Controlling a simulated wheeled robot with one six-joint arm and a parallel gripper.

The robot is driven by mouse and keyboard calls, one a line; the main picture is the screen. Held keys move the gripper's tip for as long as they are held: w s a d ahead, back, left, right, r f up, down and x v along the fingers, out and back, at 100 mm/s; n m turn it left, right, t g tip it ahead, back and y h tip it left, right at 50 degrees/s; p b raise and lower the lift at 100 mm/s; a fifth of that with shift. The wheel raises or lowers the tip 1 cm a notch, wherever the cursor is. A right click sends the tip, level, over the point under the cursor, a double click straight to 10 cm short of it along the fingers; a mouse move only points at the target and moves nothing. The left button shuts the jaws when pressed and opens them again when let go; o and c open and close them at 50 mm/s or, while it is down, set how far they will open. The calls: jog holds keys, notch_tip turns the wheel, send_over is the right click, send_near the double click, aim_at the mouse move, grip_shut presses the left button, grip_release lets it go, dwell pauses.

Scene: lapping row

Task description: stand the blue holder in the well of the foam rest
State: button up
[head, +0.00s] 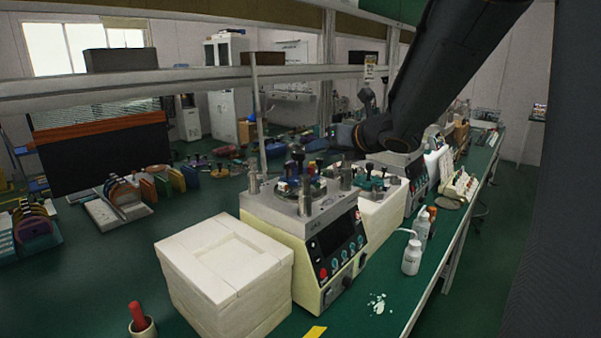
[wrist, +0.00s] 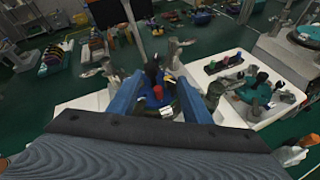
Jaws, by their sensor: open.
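The foam rest (head: 225,265) is a white block at the front of the green bench in the head view, with a shallow square well in its top. The well looks empty. In the wrist view my gripper (wrist: 160,78) has its two blue fingers spread apart. A small blue piece with a dark upright knob, seemingly the blue holder (wrist: 157,103), shows between the fingers, partly hidden by the gripper body. I cannot tell whether the fingers touch it. In the head view my dark arm reaches in from the upper right, and its fingers cannot be made out.
A lapping machine (head: 330,245) with posts on top stands just right of the foam rest. White bottles (head: 412,257) and a white spill (head: 377,303) are at the right. A cup with a red handle (head: 140,322) stands front left.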

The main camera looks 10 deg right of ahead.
aim_at(300, 152)
jog(key=w+a+n, duration=0.1)
jog(key=n, duration=0.1)
jog(key=w+a+n+y+p, duration=0.1)
jog(key=w+n, duration=0.1)
jog(key=shift+a+f, duration=0.2)
jog(key=shift+f+p+x, duration=0.15)
jog(key=shift+p+x, duration=0.25)
jog(key=shift+x, duration=0.6)
jog(key=shift+f+p+x, duration=0.15)
jog(key=shift+p+x, duration=0.2)
jog(key=shift+x, duration=0.65)
jog(key=shift+s, duration=0.15)
jog(key=shift+c, duration=0.6)
jog(key=shift+r, duration=0.1)
grip_shut()
